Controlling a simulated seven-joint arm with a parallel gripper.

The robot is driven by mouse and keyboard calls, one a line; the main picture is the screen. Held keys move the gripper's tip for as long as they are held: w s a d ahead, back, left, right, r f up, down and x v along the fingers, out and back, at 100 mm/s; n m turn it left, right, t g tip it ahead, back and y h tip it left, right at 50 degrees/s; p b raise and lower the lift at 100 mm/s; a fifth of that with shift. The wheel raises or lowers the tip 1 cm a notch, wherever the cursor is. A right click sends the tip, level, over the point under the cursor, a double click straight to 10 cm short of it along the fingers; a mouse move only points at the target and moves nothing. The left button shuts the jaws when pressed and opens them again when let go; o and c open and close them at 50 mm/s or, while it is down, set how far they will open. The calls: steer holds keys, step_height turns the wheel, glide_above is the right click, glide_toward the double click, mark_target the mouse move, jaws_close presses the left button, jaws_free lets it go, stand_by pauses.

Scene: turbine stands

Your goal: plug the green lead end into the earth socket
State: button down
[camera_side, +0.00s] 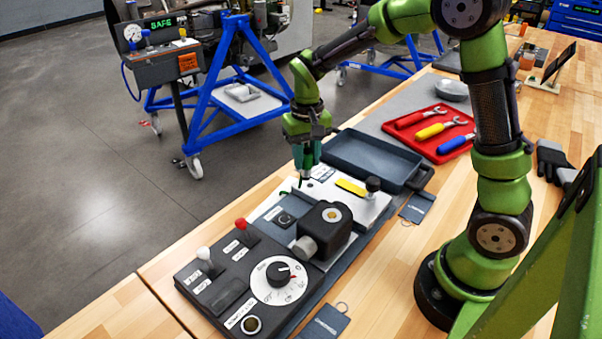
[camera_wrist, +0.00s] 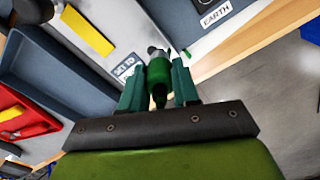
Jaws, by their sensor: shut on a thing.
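My gripper (camera_side: 306,163) hangs over the far end of the white plate in the side view. In the wrist view its teal fingers (camera_wrist: 158,84) are shut on the green lead end (camera_wrist: 159,78), whose metal tip points away from the wrist. In the side view the fingers mostly hide the lead end. The white EARTH label (camera_wrist: 215,15) is at the top of the wrist view, on a grey panel ahead and right of the lead end. A dark round socket (camera_side: 284,218) sits on the panel in the side view, apart from the gripper; its label is too small to read there.
The white plate (camera_side: 325,193) carries a yellow bar (camera_side: 351,187) and a black knob (camera_side: 373,184). A black block (camera_side: 325,229) and dial panel (camera_side: 278,280) stand nearer. A blue-grey tray (camera_side: 372,158) and red tool tray (camera_side: 433,130) lie to the right. The bench edge is left.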

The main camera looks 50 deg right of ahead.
steer(key=s+a+n, duration=0.1)
steer(key=a+n, duration=0.3)
steer(key=a, duration=0.5)
glide_above(285, 221)
steer(key=shift+w+f, duration=0.1)
steer(key=shift+f, duration=1.85)
steer(key=shift+f, duration=0.85)
steer(key=shift+f, duration=0.35)
steer(key=shift+f, duration=0.15)
steer(key=shift+f, duration=0.15)
steer(key=c, duration=0.8)
jaws_free()
